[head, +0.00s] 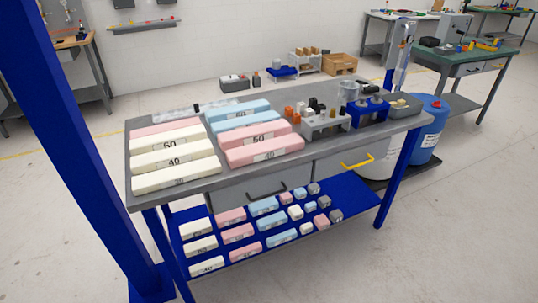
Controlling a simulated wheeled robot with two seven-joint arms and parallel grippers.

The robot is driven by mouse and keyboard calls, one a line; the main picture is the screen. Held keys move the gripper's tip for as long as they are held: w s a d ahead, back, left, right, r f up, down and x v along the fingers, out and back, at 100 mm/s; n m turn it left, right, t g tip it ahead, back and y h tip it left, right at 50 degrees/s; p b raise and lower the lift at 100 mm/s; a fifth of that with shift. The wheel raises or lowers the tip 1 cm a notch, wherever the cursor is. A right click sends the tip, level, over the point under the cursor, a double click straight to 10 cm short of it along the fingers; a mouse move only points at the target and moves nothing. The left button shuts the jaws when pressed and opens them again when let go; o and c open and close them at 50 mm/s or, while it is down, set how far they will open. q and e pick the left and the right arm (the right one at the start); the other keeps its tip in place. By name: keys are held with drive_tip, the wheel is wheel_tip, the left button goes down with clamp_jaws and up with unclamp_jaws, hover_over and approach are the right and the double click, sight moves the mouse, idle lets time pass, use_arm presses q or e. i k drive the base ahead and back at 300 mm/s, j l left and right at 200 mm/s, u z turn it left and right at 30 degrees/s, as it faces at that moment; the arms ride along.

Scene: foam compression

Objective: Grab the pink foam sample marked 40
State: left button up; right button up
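Large foam blocks lie in two columns on the grey tabletop (309,149). In the right column, the front pink block (243,155) has a label that may read 40, but it is too small to be sure. A pink block marked 50 (235,141) lies just behind it. Another pink block (150,130) lies at the back of the left column, its marking not readable. A white block in the left column is marked 40 (145,161). Smaller pink blocks (230,215) lie on the blue lower shelf, their numbers unclear. Neither gripper is in view.
Blue blocks (230,109) lie behind the pink ones in the right column. A grey rack (325,125) of small parts and a blue device (369,111) stand to the right. A tall blue post (75,150) rises at the left. The floor in front is clear.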

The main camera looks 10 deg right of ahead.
sight(248, 154)
drive_tip(key=i+j, duration=0.65)
drive_tip(key=i, duration=0.15)
drive_tip(key=i+j, duration=0.65)
drive_tip(key=i, duration=0.2)
drive_tip(key=l+u, duration=0.4)
drive_tip(key=l, duration=0.4)
drive_tip(key=l+u, duration=0.45)
drive_tip(key=l, duration=0.35)
drive_tip(key=z, duration=1.25)
